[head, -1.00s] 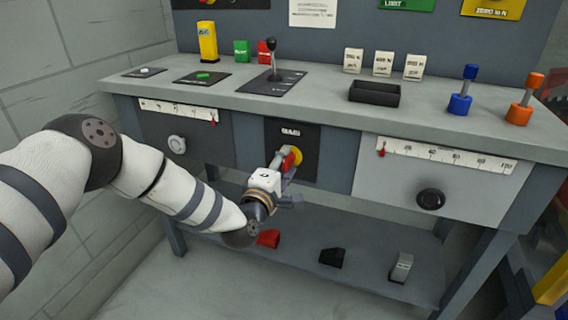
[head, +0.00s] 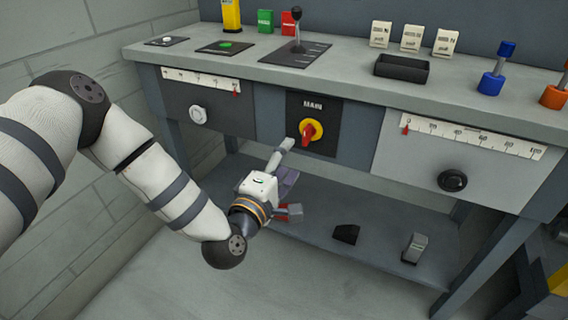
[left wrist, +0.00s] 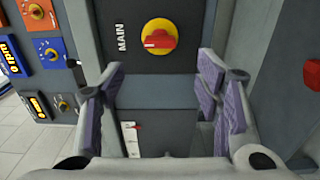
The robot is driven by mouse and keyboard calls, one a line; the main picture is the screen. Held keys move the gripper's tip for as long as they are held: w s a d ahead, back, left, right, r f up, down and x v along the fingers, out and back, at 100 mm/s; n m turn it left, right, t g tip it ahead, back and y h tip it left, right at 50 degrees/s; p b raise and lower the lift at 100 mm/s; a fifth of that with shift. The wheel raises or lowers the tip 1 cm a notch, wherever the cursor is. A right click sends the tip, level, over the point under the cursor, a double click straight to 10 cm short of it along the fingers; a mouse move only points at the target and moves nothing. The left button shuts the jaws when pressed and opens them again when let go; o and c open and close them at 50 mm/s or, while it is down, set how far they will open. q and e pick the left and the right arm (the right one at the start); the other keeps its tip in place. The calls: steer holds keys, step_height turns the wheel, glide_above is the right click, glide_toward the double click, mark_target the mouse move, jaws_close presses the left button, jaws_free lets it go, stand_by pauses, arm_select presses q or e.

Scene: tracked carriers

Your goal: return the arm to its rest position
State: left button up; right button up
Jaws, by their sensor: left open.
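My left gripper (head: 284,164) is open and empty, in front of the bench and just below and left of the main switch in the head view. In the left wrist view my left gripper (left wrist: 162,88) has its purple-padded fingers spread wide, with nothing between them. The main switch (head: 311,132) is a red handle on a yellow disc, on a black panel marked MAIN. It also shows in the left wrist view (left wrist: 158,38), beyond the fingertips and apart from them. My left arm reaches in bent from the left. My right gripper is not in view.
The bench top (head: 345,82) carries a lever (head: 297,30), a black tray (head: 401,68) and a blue-handled post (head: 494,70). The lower shelf (head: 320,215) holds a black block (head: 346,234) and a grey block (head: 415,248). A block wall (head: 75,185) stands at the left.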

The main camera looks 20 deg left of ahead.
arm_select(q)
steer(key=shift+s, duration=0.7)
